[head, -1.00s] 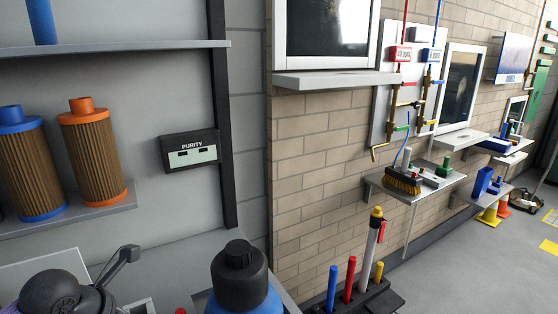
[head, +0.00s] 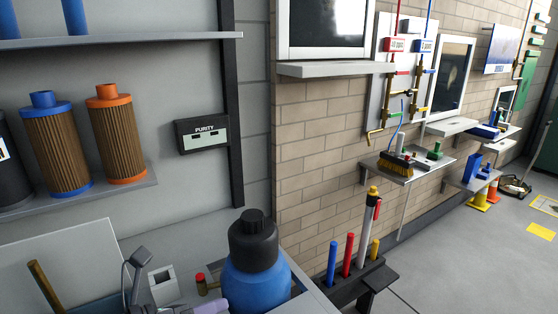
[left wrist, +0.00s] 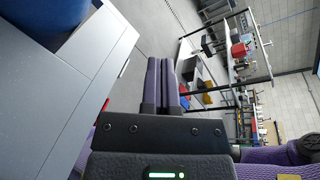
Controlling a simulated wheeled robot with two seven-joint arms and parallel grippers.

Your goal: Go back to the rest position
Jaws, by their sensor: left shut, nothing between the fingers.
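My left gripper (left wrist: 167,66) shows in the left wrist view, its two purple fingers side by side, shut with nothing between them. It is over open space beside the bench edge (left wrist: 122,50). In the head view only a small lavender part, likely of this gripper (head: 212,307), shows at the bottom edge, left of the blue bottle (head: 256,280) with the black cap. The bottle's blue base also shows in the left wrist view (left wrist: 40,22). I cannot see my right gripper.
A shelf (head: 120,192) holds filter cartridges (head: 55,145) beside a purity display (head: 202,135). A rack (head: 352,284) with coloured tubes stands right of the bottle. Small wall shelves (head: 408,168) line the brick wall. The grey floor (head: 450,250) at right is mostly clear.

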